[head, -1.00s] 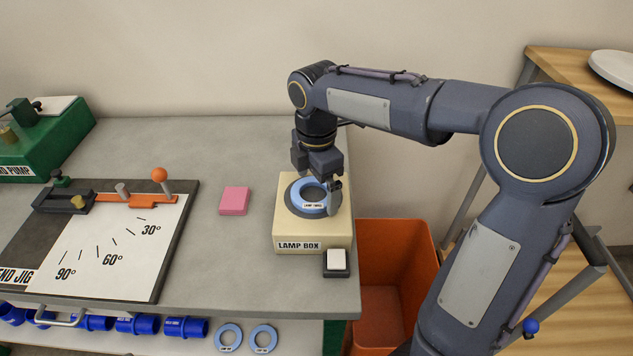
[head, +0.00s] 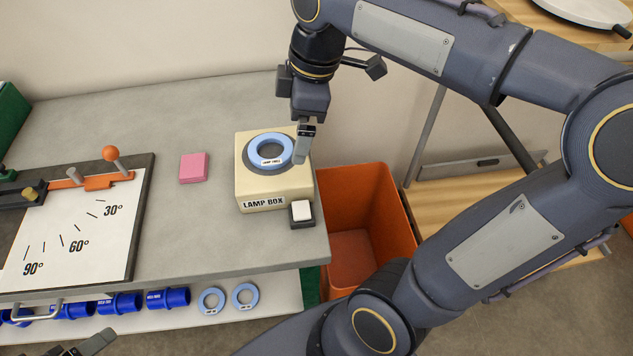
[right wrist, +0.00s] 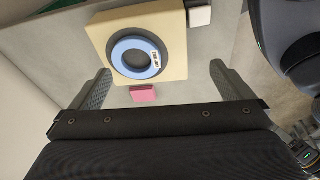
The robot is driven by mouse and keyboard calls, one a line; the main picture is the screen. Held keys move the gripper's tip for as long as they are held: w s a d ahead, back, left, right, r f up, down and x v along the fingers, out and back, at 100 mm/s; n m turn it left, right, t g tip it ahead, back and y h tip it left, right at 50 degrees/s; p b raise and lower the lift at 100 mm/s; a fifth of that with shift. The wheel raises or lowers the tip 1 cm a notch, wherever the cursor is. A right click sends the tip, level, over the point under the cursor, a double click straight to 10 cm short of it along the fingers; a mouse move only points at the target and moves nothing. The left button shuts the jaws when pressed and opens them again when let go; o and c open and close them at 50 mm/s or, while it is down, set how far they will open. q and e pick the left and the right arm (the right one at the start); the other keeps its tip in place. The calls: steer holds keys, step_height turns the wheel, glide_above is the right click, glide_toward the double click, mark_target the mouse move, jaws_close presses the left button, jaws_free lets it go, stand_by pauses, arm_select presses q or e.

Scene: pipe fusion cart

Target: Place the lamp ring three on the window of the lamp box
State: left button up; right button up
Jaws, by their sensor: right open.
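The cream lamp box (head: 262,203) stands at the table's right end. A light blue lamp ring (head: 257,147) with a small white label lies on its round dark window; a dark rim of the window shows around it. The ring (right wrist: 117,54) and box (right wrist: 176,30) also show in the right wrist view. My right gripper (head: 304,145) is above the box's right side, apart from the ring. Its fingers (right wrist: 163,88) are wide apart and empty in the right wrist view. Only a tip of my left gripper (head: 88,345) shows at the bottom left.
A white button on a dark base (head: 302,211) sits at the box's front right corner. A pink pad (head: 194,168) lies left of the box. An orange bin (head: 378,185) stands right of the table. Two more blue rings (head: 245,296) and blue pipe pieces lie on the lower shelf.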

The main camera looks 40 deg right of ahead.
steer(key=s+a+f+m+t+y, duration=0.2)
steer(key=s+f+m+t, duration=0.2)
steer(key=s+f+m, duration=0.5)
steer(key=s+m, duration=0.3)
steer(key=m, duration=0.1)
steer(key=shift+a+f+m, duration=0.35)
steer(key=shift+a+m, duration=0.05)
steer(key=shift+s+r, duration=0.1)
